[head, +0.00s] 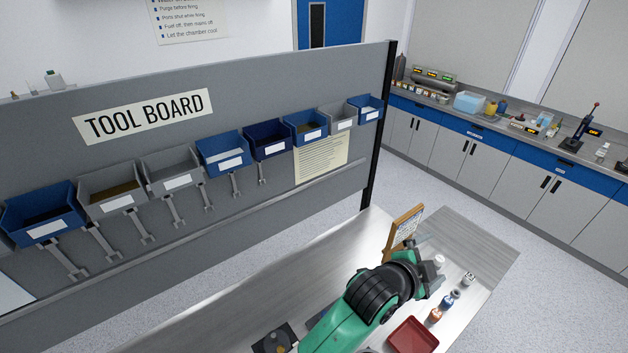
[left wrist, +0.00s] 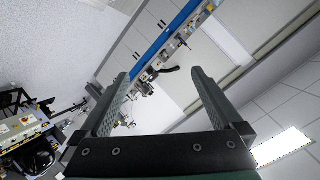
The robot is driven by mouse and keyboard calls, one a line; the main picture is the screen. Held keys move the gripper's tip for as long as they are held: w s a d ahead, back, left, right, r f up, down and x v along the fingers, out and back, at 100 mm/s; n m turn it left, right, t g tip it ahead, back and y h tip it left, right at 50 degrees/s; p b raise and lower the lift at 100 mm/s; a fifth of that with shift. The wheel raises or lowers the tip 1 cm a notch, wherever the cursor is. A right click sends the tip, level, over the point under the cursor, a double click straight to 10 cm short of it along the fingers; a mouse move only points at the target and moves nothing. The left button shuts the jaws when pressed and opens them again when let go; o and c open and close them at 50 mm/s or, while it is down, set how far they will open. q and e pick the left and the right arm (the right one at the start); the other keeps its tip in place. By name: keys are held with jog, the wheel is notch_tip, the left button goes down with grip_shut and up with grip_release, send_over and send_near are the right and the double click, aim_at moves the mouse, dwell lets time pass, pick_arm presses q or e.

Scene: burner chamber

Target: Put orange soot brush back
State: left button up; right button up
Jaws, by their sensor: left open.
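I cannot make out an orange soot brush in either view. The grey tool board (head: 285,95) stands at the left in the head view, with a row of bins and several empty-looking metal hooks (head: 173,207) below them. My left gripper (head: 437,268) is over the far right part of the metal bench, with my arm reaching in from below. In the left wrist view my left gripper (left wrist: 161,73) has its two fingers wide apart with nothing between them. My right gripper is in neither view.
The metal bench (head: 330,255) holds a wooden-framed board (head: 403,232), a red tray (head: 412,336), an orange-brown small bottle (head: 434,315) and a blue one (head: 449,299) near my left gripper. Cabinets (head: 480,160) with equipment line the far wall.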

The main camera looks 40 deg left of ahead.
pick_arm(q)
jog(key=s+a+r+n+t, duration=0.2)
jog(key=s+r+t, duration=0.1)
jog(key=r, duration=0.7)
jog(key=s+a+r+n+t, duration=0.2)
jog(key=s+r+t, duration=0.1)
jog(key=r, duration=0.7)
jog(key=s+a+r+n+t, duration=0.2)
jog(key=s+a+r+t, duration=0.1)
jog(key=r, duration=0.7)
jog(key=s+a+r+n+t, duration=0.1)
jog(key=s+r+n+t, duration=0.1)
jog(key=s+r, duration=0.4)
jog(key=s+a+r+n+t, duration=0.2)
jog(key=s+r, duration=0.3)
jog(key=s, duration=0.5)
jog(key=shift+s+a+r+t+y, duration=0.3)
jog(key=shift+s+r+t, duration=0.1)
jog(key=shift+t, duration=0.3)
jog(key=shift+d, duration=0.1)
